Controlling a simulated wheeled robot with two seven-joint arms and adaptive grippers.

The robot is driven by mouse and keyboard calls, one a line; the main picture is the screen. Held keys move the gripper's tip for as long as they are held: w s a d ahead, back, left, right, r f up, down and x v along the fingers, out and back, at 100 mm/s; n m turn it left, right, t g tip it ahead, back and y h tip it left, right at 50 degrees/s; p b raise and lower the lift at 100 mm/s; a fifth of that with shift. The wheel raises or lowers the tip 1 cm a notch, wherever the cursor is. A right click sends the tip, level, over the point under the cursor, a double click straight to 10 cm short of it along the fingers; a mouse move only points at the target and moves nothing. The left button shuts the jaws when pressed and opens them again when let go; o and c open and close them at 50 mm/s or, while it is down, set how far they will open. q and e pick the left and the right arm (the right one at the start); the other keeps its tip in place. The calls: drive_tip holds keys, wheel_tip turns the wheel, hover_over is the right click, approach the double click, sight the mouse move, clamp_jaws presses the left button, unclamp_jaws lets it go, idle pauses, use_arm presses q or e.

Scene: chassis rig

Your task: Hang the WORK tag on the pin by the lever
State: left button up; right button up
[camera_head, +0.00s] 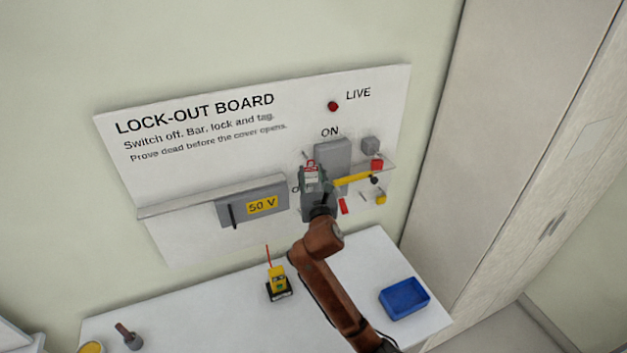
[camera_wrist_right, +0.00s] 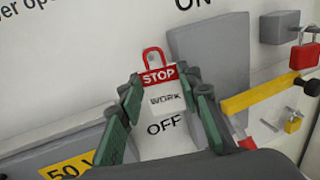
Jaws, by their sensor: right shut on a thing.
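The WORK tag (camera_wrist_right: 163,98) is white with a red STOP band and a red loop at its top. It also shows small in the head view (camera_head: 311,169). My right gripper (camera_head: 311,170) is shut on the tag in front of the board, loop upward. Its green fingers flank the tag in the right wrist view (camera_wrist_right: 160,92). A grey switch box (camera_head: 333,154) stands behind and to the right, under ON. A yellow bar (camera_head: 352,180) reaches right from beside the gripper. A small pin-like piece (camera_head: 305,154) shows above the gripper; whether it touches the loop is unclear. My left gripper is out of view.
A red padlock (camera_head: 377,164), grey block (camera_head: 370,145) and yellow padlock (camera_head: 381,199) are on the board's right. A grey 50 V cover (camera_head: 240,209) is left of the gripper. Below are a yellow tester (camera_head: 277,280) and blue tray (camera_head: 404,298) on the white table.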

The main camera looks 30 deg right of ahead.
drive_tip(key=shift+w+f+b, duration=0.2)
drive_tip(key=shift+w+b, duration=0.8)
drive_tip(key=shift+w, duration=0.25)
drive_tip(key=shift+w+p, duration=0.4)
drive_tip(key=shift+w, duration=0.05)
drive_tip(key=shift+w+d+p, duration=0.15)
drive_tip(key=shift+w+p, duration=0.05)
drive_tip(key=shift+p, duration=0.3)
drive_tip(key=shift+f, duration=0.1)
drive_tip(key=o, duration=0.9)
drive_tip(key=shift+c, duration=0.2)
